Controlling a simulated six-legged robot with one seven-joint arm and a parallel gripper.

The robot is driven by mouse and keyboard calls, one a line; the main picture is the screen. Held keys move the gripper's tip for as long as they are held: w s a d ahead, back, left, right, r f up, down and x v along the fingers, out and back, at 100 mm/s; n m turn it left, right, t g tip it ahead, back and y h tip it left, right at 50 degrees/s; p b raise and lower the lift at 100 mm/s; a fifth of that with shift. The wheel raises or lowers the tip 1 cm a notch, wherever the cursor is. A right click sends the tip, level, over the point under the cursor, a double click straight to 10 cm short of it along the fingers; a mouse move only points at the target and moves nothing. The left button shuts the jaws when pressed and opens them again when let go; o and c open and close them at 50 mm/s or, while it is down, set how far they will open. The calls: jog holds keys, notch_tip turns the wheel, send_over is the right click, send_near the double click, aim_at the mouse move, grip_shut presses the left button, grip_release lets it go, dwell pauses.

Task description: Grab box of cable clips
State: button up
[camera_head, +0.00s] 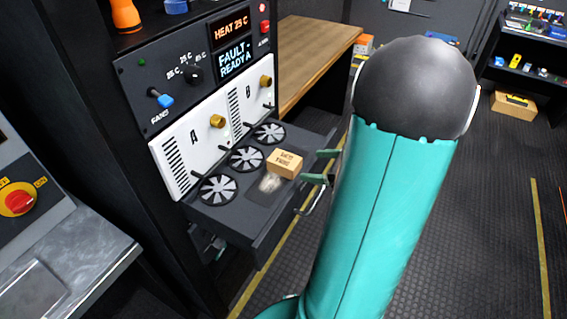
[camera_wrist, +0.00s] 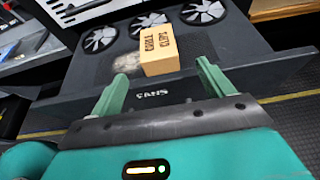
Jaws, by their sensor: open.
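The box of cable clips (camera_head: 285,163) is a small tan carton with dark lettering. It lies on the dark pulled-out fan drawer (camera_head: 262,219), in front of the row of fans. In the wrist view the box (camera_wrist: 160,52) is ahead of my gripper (camera_wrist: 158,85), roughly between the lines of its two green fingers. My gripper (camera_head: 318,167) also shows in the head view, just right of the box, with fingers open and empty. The fingertips appear apart from the box. Most of my wrist is hidden behind my own arm in the head view.
Three fans (camera_head: 246,159) sit in the drawer behind the box. A pale smudge or wisp (camera_wrist: 128,63) is left of it. The white rack panel (camera_head: 203,143) with brass knobs rises behind. The drawer's front handle (camera_head: 310,197) sticks out near my gripper. A wooden table (camera_head: 308,50) stands beyond.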

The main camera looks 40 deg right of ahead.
aim_at(298, 164)
jog(key=x, duration=0.8)
jog(key=shift+w+a+f, duration=0.1)
jog(key=shift+w+a, duration=0.1)
jog(key=c, duration=1.1)
